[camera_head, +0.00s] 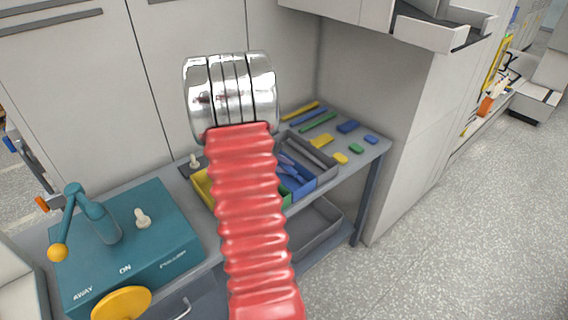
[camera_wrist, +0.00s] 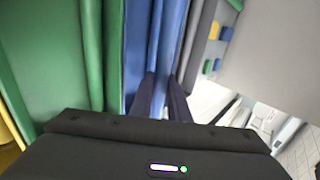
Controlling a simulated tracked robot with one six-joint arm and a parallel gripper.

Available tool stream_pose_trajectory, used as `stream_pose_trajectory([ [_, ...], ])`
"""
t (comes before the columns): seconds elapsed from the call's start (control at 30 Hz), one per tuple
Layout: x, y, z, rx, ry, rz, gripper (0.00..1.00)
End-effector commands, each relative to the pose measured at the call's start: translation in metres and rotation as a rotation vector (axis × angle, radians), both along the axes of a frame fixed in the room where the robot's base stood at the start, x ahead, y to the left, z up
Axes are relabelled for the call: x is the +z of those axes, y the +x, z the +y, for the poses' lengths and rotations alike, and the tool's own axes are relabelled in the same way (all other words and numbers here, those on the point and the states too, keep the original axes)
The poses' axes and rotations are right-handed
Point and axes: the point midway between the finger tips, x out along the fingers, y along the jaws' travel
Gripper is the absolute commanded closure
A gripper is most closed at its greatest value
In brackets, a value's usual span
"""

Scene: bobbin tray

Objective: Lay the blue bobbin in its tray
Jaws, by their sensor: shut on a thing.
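In the wrist view my gripper (camera_wrist: 162,84) has its two dark fingers pointing into the blue compartment of a tray. They are close together with blue between their tips, shut on the blue bobbin (camera_wrist: 162,66). I cannot clearly part the bobbin from the blue walls around it. The blue tray (camera_wrist: 135,42) lies between a green compartment and a grey one. In the head view the blue tray (camera_head: 326,178) stands on the bench shelf, partly hidden by my red arm. My gripper is not clearly seen there.
A green compartment (camera_wrist: 50,60) is left of the blue one; a yellow one (camera_head: 202,188) shows farther left. Several small coloured pieces (camera_head: 348,127) lie on the grey bench right of the trays. A teal box (camera_head: 130,250) with lever and knob is at left. A cabinet wall stands behind.

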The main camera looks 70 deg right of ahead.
Motion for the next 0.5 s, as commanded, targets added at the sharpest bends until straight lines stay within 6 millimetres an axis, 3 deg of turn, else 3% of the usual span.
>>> stream_pose_trajectory([
  [0.27,-0.0007,-0.0004,-0.0001,0.0,0.0,0.0,1.0],
  [0.3,-0.0007,-0.0005,-0.0002,0.0,0.0,0.0,0.82],
  [0.5,-0.0006,-0.0006,-0.0003,-0.001,0.0,0.001,0.68],
])
